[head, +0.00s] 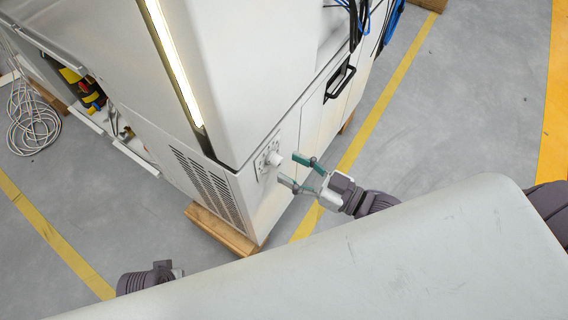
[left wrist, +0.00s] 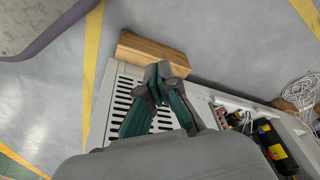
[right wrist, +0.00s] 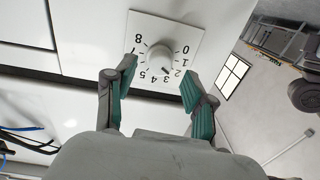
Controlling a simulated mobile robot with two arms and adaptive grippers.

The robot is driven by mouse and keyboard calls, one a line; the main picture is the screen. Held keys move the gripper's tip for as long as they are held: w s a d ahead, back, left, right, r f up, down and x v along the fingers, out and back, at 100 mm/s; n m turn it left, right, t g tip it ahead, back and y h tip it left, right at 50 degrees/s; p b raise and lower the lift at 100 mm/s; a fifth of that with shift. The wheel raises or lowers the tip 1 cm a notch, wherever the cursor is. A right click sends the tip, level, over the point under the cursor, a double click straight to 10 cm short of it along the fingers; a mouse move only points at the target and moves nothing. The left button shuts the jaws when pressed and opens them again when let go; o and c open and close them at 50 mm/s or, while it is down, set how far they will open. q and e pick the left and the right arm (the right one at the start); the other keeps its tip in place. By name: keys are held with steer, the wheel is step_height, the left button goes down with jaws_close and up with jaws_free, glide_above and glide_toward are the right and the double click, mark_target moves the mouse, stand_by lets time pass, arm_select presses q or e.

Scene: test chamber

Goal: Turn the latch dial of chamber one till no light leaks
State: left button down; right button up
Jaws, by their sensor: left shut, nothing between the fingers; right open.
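The latch dial (head: 273,158) is a round white knob on a square plate, low on the white chamber (head: 262,50). In the right wrist view the dial (right wrist: 160,58) has numbers around it, and its dark mark points near 2. My right gripper (head: 289,169) is open just in front of the dial. Its green-padded fingers (right wrist: 158,74) show on either side of the knob, with no clear contact. A long bright strip of light (head: 172,60) runs along the chamber's edge. My left gripper (left wrist: 160,78) is shut and empty, near a slotted vent.
The chamber stands on wooden blocks (head: 222,232). A black handle (head: 340,82) and blue cables (head: 393,20) are on its right side. Coiled cable (head: 33,125) lies on the floor at left. An open lower bay (head: 90,92) holds yellow and black parts.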

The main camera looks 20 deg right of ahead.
mark_target(275, 160)
steer(key=shift+x, duration=1.4)
steer(key=shift+c, duration=0.3)
jaws_close()
